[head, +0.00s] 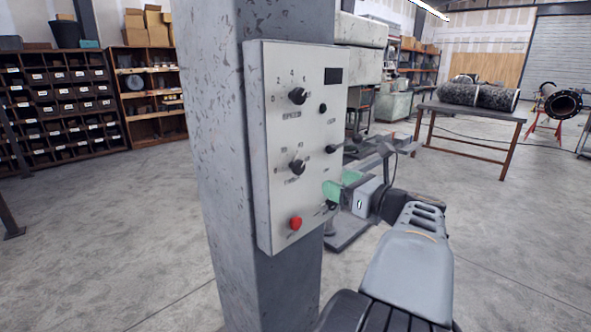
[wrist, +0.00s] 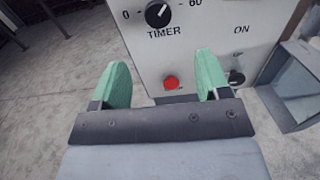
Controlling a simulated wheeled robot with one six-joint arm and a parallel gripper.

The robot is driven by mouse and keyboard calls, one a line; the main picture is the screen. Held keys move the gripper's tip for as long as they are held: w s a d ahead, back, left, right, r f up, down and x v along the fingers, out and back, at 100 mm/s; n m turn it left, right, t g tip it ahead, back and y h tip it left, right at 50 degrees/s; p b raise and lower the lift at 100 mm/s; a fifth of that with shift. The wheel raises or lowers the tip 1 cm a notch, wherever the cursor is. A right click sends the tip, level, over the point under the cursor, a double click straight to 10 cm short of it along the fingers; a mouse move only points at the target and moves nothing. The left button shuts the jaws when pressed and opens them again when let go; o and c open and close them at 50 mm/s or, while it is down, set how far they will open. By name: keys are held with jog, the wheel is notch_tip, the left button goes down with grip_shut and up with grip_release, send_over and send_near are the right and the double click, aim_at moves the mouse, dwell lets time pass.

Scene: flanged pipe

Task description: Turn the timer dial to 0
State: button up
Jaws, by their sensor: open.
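The timer dial (head: 297,167) is a black round knob, the lower of two large dials on a pale control panel (head: 281,195). In the wrist view the timer dial (wrist: 157,15) sits at the top edge, partly cut off, above the word TIMER, with 0 at its left and 60 at its right. Its white mark seems to point up and right; the exact setting is hard to tell. My gripper (wrist: 162,75) has green fingers, spread apart and empty, below the dial and apart from it. In the head view my gripper (head: 341,188) is beside the panel's right edge.
A red button (head: 295,222) is below the timer dial, and a black switch (wrist: 236,77) is right of it. The speed dial (head: 298,96) is above. The panel is on a grey column (head: 215,150). A machine stands behind; open floor lies left.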

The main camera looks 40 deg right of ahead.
aim_at(301, 169)
jog(key=w, duration=0.4)
jog(key=w+a, duration=0.1)
jog(key=w, duration=0.3)
jog(key=w+a, duration=0.1)
jog(key=w, duration=0.4)
jog(key=shift+a+p, duration=0.25)
jog(key=shift+p, duration=0.1)
jog(key=c, duration=0.9)
jog(key=shift+w, duration=0.1)
